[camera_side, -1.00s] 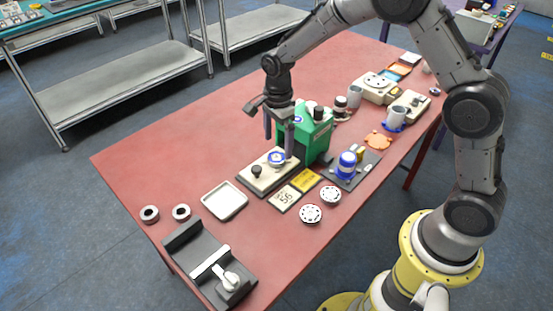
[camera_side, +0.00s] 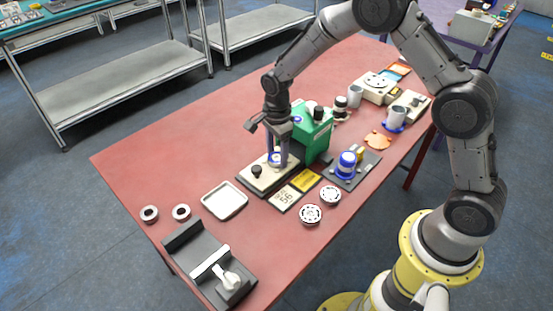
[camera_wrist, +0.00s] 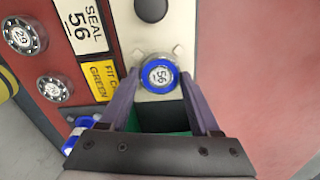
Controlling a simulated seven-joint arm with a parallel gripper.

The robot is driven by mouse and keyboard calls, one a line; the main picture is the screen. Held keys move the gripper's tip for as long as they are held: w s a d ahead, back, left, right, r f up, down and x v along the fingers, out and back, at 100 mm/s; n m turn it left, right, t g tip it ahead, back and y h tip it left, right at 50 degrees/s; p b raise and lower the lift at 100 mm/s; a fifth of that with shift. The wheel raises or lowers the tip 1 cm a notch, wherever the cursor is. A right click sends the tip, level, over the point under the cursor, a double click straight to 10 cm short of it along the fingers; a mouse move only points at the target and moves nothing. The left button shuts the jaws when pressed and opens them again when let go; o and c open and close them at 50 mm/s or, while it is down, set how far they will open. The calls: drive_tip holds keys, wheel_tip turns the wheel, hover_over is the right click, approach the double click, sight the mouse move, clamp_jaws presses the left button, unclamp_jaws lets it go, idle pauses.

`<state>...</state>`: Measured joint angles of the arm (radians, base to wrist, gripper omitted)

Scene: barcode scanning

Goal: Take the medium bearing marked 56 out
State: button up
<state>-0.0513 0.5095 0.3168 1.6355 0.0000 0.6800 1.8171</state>
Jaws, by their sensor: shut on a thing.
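The medium bearing marked 56 (camera_wrist: 159,75) has a blue ring around its silver middle. In the side view it is the small blue-rimmed disc (camera_side: 274,157) at the cream plate (camera_side: 252,183) in front of the green press (camera_side: 312,130). My gripper (camera_side: 277,161) points down over the plate with its fingers on either side of the bearing. In the wrist view my gripper (camera_wrist: 158,92) is shut on the bearing, with a fingertip at its left and right. I cannot tell whether the bearing touches the plate.
A black knob (camera_wrist: 151,8) stands on the plate. A "SEAL 56" card (camera_wrist: 80,24) and a yellow card (camera_wrist: 100,80) lie beside it. Two loose bearings (camera_side: 310,214) (camera_side: 330,194), a blue-and-white part (camera_side: 347,164) and an empty white tray (camera_side: 224,200) are nearby.

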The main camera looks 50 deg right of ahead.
clamp_jaws()
